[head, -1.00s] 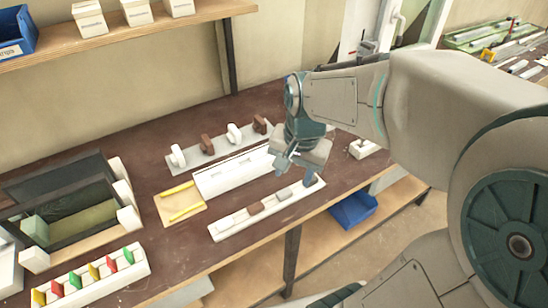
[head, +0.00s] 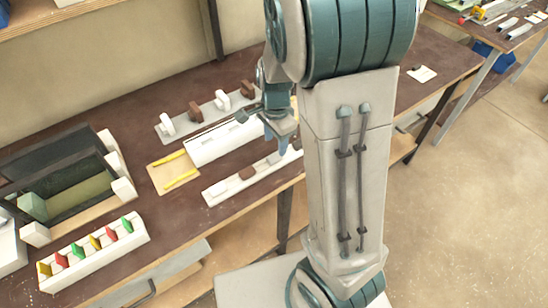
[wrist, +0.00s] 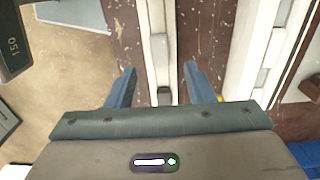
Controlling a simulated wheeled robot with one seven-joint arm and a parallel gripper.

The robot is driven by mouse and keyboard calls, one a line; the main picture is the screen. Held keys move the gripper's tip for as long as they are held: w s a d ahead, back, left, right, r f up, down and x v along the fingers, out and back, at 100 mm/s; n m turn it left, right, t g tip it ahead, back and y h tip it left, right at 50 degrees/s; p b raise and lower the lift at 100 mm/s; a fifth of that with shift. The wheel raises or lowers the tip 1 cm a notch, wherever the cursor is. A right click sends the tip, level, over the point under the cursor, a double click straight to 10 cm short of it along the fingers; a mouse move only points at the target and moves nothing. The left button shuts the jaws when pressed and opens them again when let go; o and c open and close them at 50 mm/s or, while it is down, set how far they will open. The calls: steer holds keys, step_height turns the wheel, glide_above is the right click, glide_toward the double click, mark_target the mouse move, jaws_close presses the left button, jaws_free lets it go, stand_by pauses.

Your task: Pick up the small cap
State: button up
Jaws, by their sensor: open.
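My gripper (head: 280,132) is above the bench near the right part of a narrow white front tray (head: 220,192). In the wrist view its two blue fingers (wrist: 158,85) are spread apart with nothing held between them. The tray (wrist: 150,18) runs between the fingers there, with a pale grey block (wrist: 160,52) on it. In the head view the tray carries a brown block (head: 247,173) and a pale block (head: 270,161). I cannot tell for certain which piece is the small cap. My arm hides the tray's right end in the head view.
A long white profile holder (head: 215,143) lies behind the tray. Behind it, a grey rack (head: 180,128) holds white and brown pieces. Yellow strips lie on a tan board (head: 157,178). A white block with coloured tabs (head: 95,258) and dark frames stand left. The bench's front edge is close.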

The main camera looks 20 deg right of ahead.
mark_target(275, 156)
steer(key=shift+a+f, duration=0.15)
steer(key=shift+f, duration=2.55)
jaws_close()
